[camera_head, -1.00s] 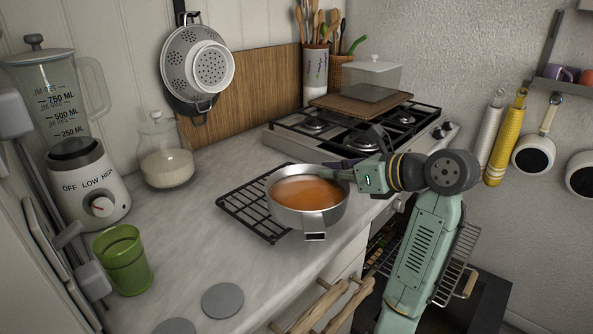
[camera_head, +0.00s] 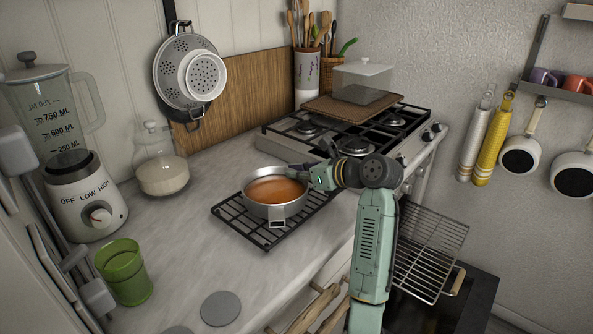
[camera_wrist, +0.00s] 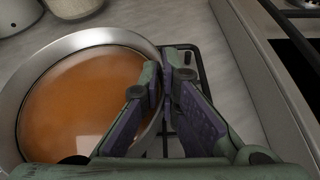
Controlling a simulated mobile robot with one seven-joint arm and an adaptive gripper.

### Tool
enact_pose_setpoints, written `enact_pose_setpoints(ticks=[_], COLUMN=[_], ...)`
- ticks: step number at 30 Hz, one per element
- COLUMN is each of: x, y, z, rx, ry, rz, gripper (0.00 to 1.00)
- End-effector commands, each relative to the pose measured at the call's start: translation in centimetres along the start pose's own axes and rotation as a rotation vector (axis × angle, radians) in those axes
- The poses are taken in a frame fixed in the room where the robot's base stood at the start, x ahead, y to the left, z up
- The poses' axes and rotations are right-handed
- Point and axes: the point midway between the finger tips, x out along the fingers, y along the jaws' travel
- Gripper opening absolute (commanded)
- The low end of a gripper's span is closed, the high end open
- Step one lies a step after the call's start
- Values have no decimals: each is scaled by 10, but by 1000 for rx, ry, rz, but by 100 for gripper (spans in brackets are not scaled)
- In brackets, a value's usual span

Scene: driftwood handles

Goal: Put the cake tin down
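The cake tin (camera_head: 273,211) is a round metal tin with a flat orange filling. It is level over the black wire rack (camera_head: 258,238) on the counter; I cannot tell whether it rests on the bars or hangs just above them. My gripper (camera_head: 312,178) is at the tin's right side. In the wrist view, my gripper's fingers (camera_wrist: 163,72) are closed on the right rim of the tin (camera_wrist: 95,38), one inside and one outside. Part of the rack (camera_wrist: 188,52) shows just beyond the fingers.
A gas stove (camera_head: 300,153) stands behind the rack. A green cup (camera_head: 124,272), a blender (camera_head: 85,195) and a glass jar (camera_head: 160,172) are on the left. A flat grey disc (camera_head: 220,308) lies in front. The counter between cup and rack is clear.

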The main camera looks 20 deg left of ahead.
Motion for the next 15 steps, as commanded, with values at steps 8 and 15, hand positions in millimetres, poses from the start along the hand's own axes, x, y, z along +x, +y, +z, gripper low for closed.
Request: enact_pose_setpoints(ticks=[8,15], x=[0,1], y=[0,0], z=[1,-2], rx=[-1,-1], ry=[-5,-2], rz=[-1,-1], gripper=[0,15])
